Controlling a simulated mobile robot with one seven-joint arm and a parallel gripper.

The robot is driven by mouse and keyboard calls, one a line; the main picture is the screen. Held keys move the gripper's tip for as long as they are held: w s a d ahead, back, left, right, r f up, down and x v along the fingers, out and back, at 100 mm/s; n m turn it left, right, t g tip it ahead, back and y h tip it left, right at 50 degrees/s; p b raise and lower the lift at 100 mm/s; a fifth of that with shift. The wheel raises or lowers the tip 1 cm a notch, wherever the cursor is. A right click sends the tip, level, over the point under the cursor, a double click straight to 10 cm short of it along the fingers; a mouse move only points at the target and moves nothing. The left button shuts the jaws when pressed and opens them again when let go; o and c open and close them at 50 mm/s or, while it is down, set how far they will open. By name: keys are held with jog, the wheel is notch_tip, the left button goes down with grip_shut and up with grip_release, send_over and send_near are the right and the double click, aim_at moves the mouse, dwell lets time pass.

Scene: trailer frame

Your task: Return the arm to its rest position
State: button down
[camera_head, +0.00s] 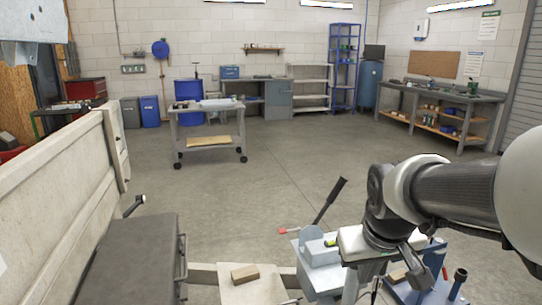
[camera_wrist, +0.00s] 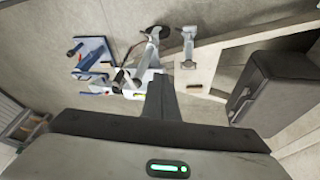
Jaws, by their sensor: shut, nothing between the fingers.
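My gripper (camera_wrist: 160,98) is shut and empty in the wrist view, its dark fingers together in front of the wide dark palm. In the head view my arm reaches in from the right edge and bends down at the wrist, over the light-grey machine with a black lever (camera_head: 328,202). The fingertips are not clear in that view. In the wrist view the blue-based equipment (camera_wrist: 92,55) lies to the left of the fingers, and the pale frame (camera_wrist: 232,48) to the right.
A dark grey box (camera_head: 130,258) stands at lower left beside a pale side panel (camera_head: 60,175). A small brown block (camera_head: 244,274) lies on a pale board. A wheeled cart (camera_head: 207,143), workbench (camera_head: 440,95) and blue shelf (camera_head: 343,65) stand farther back. The middle floor is clear.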

jog(key=s+a+r+t+y, duration=0.1)
jog(key=s+a+r, duration=0.1)
jog(key=s, duration=0.4)
jog(key=s+a+r, duration=0.2)
jog(key=s+r, duration=0.1)
jog(key=s, duration=0.2)
notch_tip(320, 180, up, 24)
jog(key=p, duration=2.5)
jog(key=shift+m, duration=0.4)
